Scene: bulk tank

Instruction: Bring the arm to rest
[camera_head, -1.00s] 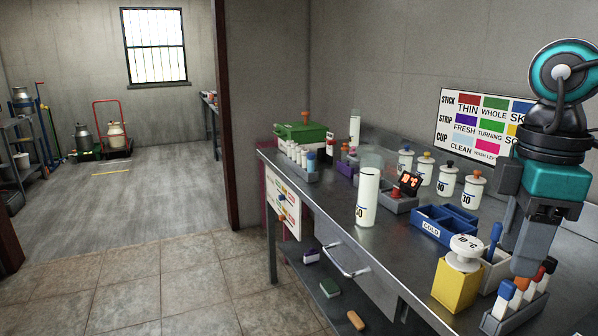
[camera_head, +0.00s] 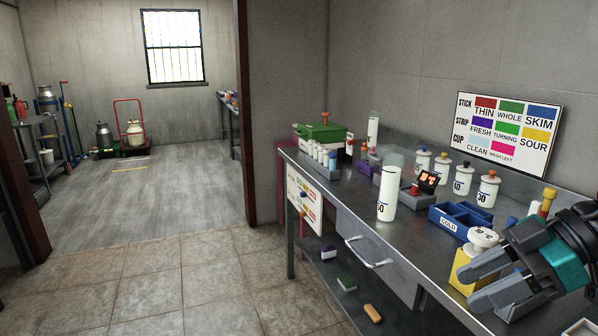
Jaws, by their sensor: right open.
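My right gripper (camera_head: 482,283) is at the lower right of the head view, above the near right end of the steel bench (camera_head: 345,208). Its two grey fingers point left and stand apart, with nothing seen between them. The yellow block with a white round top (camera_head: 484,240) is close by the fingers, partly covered by them; I cannot tell whether they touch. My left gripper does not show.
A blue divided tray (camera_head: 455,222) marked COLD and a tall white cylinder (camera_head: 388,193) stand on the bench. Several white bottles (camera_head: 461,180) line the back below a colour chart (camera_head: 507,132). The tiled floor (camera_head: 190,285) to the left is clear.

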